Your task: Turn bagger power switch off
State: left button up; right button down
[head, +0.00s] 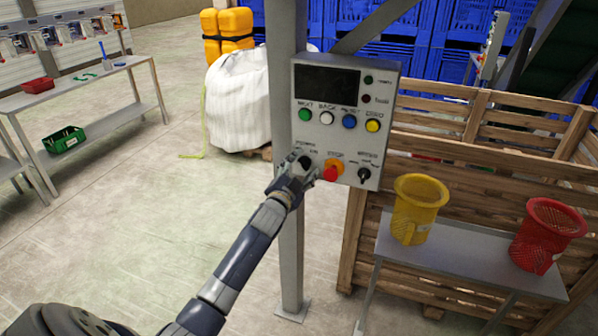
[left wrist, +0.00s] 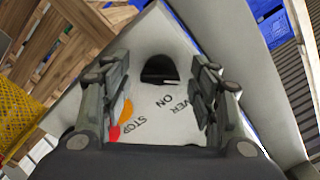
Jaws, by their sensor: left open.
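The grey bagger control panel (head: 322,128) is mounted on a metal post, with a dark screen on top and rows of buttons below. The black power switch knob (left wrist: 160,69) shows in the left wrist view between the fingers, near the printed words "POWER" and "ON". My left gripper (head: 297,163) is at the panel's lower left, in front of the power switch, and mostly hides it in the head view. The left gripper also shows in the left wrist view (left wrist: 162,95), its two fingers open on either side of the knob. Whether they touch it cannot be told.
The red stop button (head: 331,172) with its yellow surround sits just right of the gripper. A small table with a yellow basket (head: 417,210) and a red basket (head: 546,236) stands right of the post.

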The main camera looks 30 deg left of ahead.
pick_arm(q)
jog(key=v, duration=1.2)
jog(key=shift+f, duration=0.1)
